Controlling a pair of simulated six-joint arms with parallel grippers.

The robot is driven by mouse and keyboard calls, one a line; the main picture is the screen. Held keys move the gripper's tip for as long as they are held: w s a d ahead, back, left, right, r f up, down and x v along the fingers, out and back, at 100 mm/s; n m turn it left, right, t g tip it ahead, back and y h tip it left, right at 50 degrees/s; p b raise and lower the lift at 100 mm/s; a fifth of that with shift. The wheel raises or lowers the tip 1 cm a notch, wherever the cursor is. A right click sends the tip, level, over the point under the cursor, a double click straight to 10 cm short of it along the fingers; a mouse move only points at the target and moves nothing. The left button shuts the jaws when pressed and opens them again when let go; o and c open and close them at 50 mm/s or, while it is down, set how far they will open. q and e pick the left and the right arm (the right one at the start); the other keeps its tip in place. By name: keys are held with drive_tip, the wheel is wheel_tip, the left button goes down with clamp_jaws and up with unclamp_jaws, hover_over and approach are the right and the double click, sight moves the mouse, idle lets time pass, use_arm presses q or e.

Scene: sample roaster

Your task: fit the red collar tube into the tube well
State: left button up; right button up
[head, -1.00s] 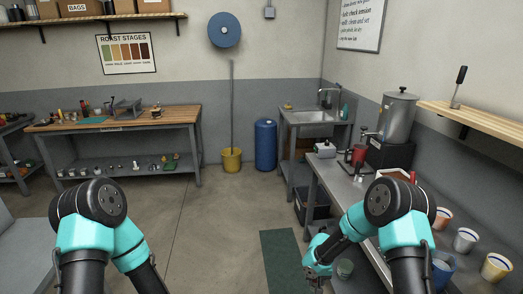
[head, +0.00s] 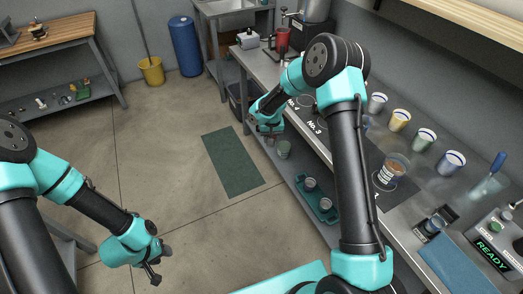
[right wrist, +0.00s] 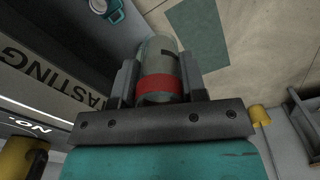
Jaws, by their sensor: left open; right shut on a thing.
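In the right wrist view, the red collar tube (right wrist: 157,55) is a grey cylinder with a red band and a dark mark. My right gripper (right wrist: 158,82) is shut on it, with a jaw on each side of the red band. In the head view, my right gripper (head: 268,127) hangs in front of the counter's left edge, over the floor side; the tube is hard to make out there. My left gripper (head: 161,266) is open and empty above bare floor at lower left. I cannot pick out the tube well in either view.
The counter (head: 408,207) bears several striped cups, a glass cup (head: 390,172), a blue mat (head: 458,262) and a machine reading READY (head: 493,253). Below, a shelf holds a teal tray (head: 318,202) with cups. A green mat (head: 232,163) lies on open floor.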

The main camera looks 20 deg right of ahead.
drive_tip(key=d+r+m, duration=0.2)
drive_tip(key=d+r, duration=0.2)
drive_tip(key=r, duration=0.3)
drive_tip(key=w+d+r+m, duration=0.1)
drive_tip(key=d+r+m, duration=0.1)
drive_tip(key=d+r, duration=0.3)
drive_tip(key=w+d+r+m, duration=0.1)
drive_tip(key=d+r, duration=0.3)
drive_tip(key=r, duration=0.7)
drive_tip(key=shift+d+r+m, duration=0.2)
drive_tip(key=shift+r+m, duration=0.05)
drive_tip(key=shift+m, duration=0.15)
drive_tip(key=shift+s, duration=0.1)
